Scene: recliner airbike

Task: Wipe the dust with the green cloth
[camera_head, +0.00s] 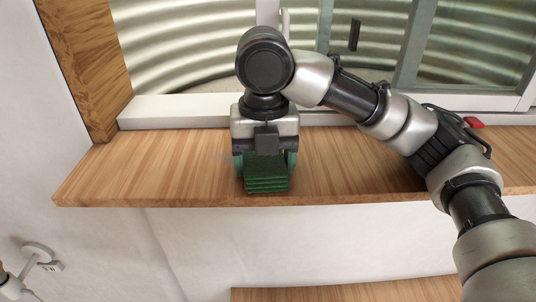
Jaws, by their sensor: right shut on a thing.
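The green cloth (267,175) is a folded, layered block at the front middle of the wooden window shelf (150,170). My right gripper (266,158) points down and is shut on the cloth, with its fingers on either side of it. The cloth is at the shelf surface near the front edge; whether it touches the wood cannot be told for sure. No dust can be clearly made out on the shelf. My left gripper is not in view.
A window with a white sill (175,109) stands behind the shelf, with a wooden frame post (85,60) at the left. A red object (474,122) sits behind my right arm. A lower wooden surface (350,292) is below. The shelf's left part is clear.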

